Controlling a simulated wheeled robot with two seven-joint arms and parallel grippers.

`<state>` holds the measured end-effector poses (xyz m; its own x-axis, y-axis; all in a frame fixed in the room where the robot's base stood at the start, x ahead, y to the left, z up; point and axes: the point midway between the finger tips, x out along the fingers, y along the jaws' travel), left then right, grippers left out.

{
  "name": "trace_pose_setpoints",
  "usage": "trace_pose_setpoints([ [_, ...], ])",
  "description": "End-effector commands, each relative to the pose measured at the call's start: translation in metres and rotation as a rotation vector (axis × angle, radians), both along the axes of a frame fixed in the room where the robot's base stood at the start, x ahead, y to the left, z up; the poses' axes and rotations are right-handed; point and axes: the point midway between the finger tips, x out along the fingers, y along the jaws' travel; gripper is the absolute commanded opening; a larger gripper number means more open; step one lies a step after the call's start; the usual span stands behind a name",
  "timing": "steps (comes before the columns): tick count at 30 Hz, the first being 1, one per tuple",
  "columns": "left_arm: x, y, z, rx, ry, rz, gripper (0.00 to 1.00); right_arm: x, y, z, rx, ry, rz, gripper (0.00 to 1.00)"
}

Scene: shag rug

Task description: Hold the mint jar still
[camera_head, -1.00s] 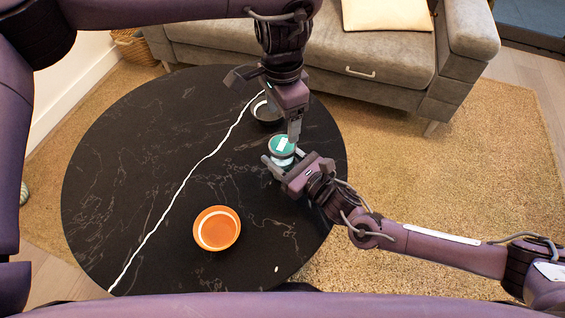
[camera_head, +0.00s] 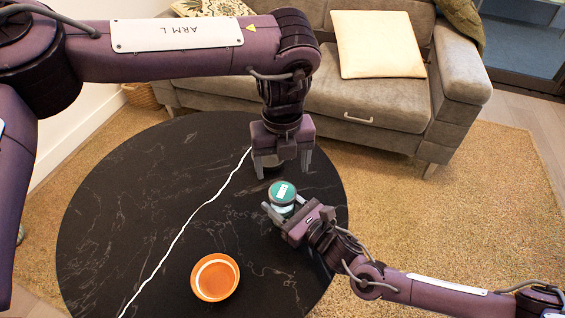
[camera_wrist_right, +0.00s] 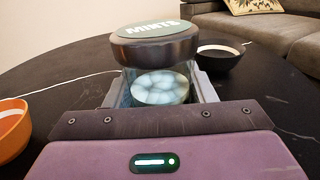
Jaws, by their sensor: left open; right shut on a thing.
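The mint jar (camera_head: 283,191) has a teal top with a white label in the head view and stands on the black table (camera_head: 130,215). In the right wrist view the jar (camera_wrist_right: 160,86) is upright, with a dark-rimmed lid reading "MINTS" on it and pale mints behind clear glass. My right gripper (camera_head: 284,211) is shut on the jar's body, a finger on either side below the lid. My left gripper (camera_head: 282,166) is open and empty, fingers pointing down, behind the jar and apart from it in the head view.
An orange bowl (camera_head: 215,278) sits at the table's near side. A black bowl (camera_wrist_right: 220,55) stands behind the jar; my left gripper mostly hides it in the head view. A grey sofa (camera_head: 350,105) stands beyond the table. The table's left side is clear.

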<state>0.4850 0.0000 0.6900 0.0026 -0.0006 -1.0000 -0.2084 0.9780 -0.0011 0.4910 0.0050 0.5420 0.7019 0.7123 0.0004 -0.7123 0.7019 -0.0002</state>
Motion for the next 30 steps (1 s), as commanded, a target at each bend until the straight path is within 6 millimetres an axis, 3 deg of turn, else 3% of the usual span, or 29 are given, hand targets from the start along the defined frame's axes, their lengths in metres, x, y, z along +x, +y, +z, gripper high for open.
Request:
trace_pose_setpoints([
  [24, -0.0002, 0.0002, 0.0001, 0.005, -0.001, -1.888, 0.75, -0.0005, 0.0002, -0.0004, 0.000, 0.001, 0.001, 0.00],
  [30, -0.0003, 0.0001, 0.0001, 0.006, -0.001, -2.261, 0.75, -0.0005, 0.0002, -0.0005, 0.000, 0.001, 0.001, 0.00],
])
